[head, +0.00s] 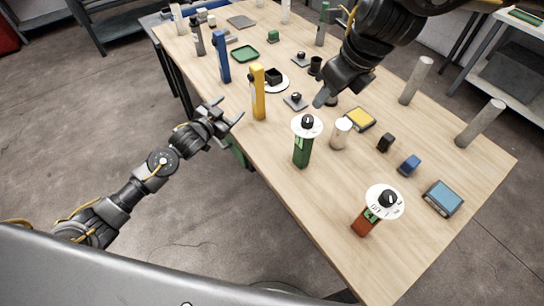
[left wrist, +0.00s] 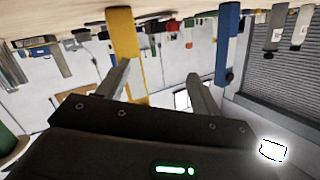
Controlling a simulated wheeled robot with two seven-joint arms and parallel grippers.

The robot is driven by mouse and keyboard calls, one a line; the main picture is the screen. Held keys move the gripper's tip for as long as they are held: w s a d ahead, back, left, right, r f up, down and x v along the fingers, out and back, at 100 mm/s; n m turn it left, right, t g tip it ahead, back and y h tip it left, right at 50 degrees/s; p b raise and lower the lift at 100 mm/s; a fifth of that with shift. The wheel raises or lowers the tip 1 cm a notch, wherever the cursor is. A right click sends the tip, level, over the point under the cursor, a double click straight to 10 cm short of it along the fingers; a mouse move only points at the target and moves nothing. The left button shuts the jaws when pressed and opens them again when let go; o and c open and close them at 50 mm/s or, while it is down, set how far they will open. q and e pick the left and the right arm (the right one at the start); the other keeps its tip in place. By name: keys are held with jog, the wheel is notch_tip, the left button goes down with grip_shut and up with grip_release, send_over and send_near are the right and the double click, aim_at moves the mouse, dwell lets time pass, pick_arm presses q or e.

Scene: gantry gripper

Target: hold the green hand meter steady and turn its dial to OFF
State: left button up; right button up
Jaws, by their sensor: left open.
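The green hand meter (head: 302,152) stands upright near the table's front edge in the head view. A white dial disc with a black knob (head: 307,121) sits on its top; I cannot read the dial setting. My left gripper (head: 231,109) is open and empty, left of the meter and beside the table edge. Its spread fingers also show in the left wrist view (left wrist: 160,85). My right gripper (head: 325,98) hangs above the table, behind the meter and apart from it; its opening is unclear. A green shape (left wrist: 8,142) at the left wrist view's left edge may be the meter.
A yellow block (head: 258,95) and a blue block (head: 223,60) stand upright to the left. A pale cylinder (head: 340,134) is close to the green meter's right. Several small items lie behind.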

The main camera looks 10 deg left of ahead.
aim_at(299, 142)
pick_arm(q)
jog(key=s+d+h, duration=0.1)
jog(key=s+d, duration=0.2)
jog(key=d, duration=0.1)
jog(key=s+d+h, duration=0.2)
jog(key=s+d, duration=0.1)
jog(key=s, duration=0.1)
jog(key=s+d+g+h, duration=0.1)
jog(key=s+d+h, duration=0.1)
jog(key=s+d, duration=0.1)
jog(key=shift+s+d+r+m, duration=0.15)
jog(key=shift+d+m, duration=0.05)
jog(key=shift+d, duration=0.2)
jog(key=shift+s+d+r+m, duration=0.15)
jog(key=shift+d+m, duration=0.05)
jog(key=shift+d, duration=0.2)
jog(key=s+d+r+g+h, duration=0.1)
jog(key=s+d+r+h, duration=0.15)
jog(key=s+d, duration=0.45)
jog(key=x, duration=0.9)
jog(key=shift+w, duration=0.35)
